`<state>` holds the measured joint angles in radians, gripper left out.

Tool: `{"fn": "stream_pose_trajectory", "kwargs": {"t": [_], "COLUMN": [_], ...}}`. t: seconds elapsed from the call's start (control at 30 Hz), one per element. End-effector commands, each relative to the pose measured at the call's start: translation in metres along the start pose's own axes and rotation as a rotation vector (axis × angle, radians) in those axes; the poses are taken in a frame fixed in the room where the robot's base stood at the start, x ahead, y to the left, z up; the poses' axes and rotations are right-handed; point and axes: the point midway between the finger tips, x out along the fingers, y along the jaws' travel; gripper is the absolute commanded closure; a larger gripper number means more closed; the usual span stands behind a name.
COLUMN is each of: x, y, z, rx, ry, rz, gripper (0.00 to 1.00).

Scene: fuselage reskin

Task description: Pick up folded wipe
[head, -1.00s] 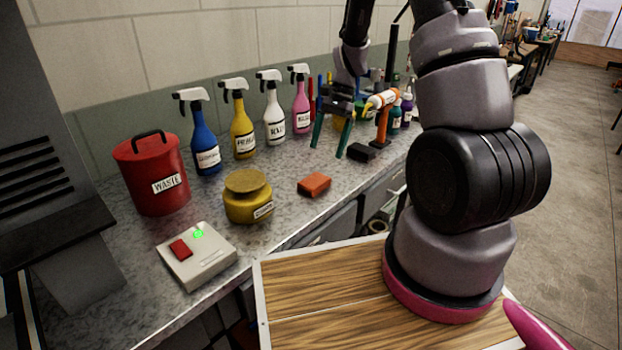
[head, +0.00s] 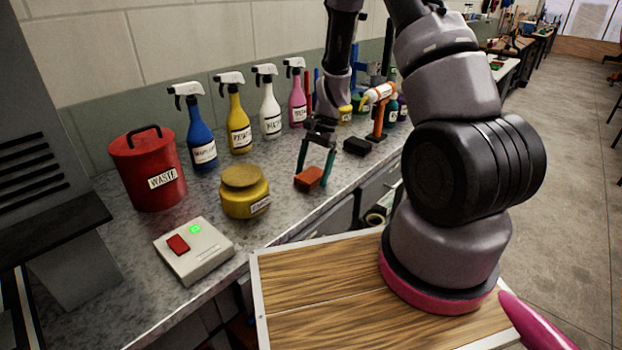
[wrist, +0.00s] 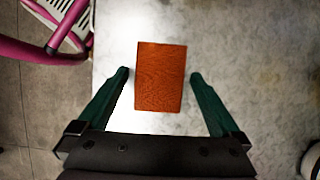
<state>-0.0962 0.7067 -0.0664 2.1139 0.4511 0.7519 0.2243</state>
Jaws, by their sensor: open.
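The folded wipe is a small orange-red block-like pad (head: 309,178) lying flat on the grey countertop near its front edge. It also shows in the wrist view (wrist: 161,76), upright in the picture between the fingers. My gripper (head: 315,180) is open, with its green fingers on either side of the wipe. In the wrist view my gripper (wrist: 160,76) has a visible gap between each finger and the wipe, and nothing is held. I cannot tell exactly how high the fingertips are above the counter.
A yellow jar (head: 243,191), a red waste bin (head: 147,172) and a switch box (head: 194,250) stand left. Spray bottles (head: 239,130) line the wall. Counter around the wipe is clear.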

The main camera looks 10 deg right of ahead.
Motion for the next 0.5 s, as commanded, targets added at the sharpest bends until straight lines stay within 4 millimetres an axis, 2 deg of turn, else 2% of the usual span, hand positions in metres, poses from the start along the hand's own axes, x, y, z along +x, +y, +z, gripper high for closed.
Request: {"fn": "stream_pose_trajectory", "kwargs": {"t": [0.07, 0.2, 0.27, 0.5], "x": [-0.0002, -0.0003, -0.0003, -0.0014], "y": [0.0, 0.0001, 0.0, -0.0001], "z": [0.0, -0.0001, -0.0001, 0.0003], "rx": [0.0, 0.0, 0.0, 0.0], "ry": [0.0, 0.0, 0.0, 0.0], "rz": [0.0, 0.0, 0.0, 0.0], "gripper": [0.04, 0.57, 0.79, 0.79]}}
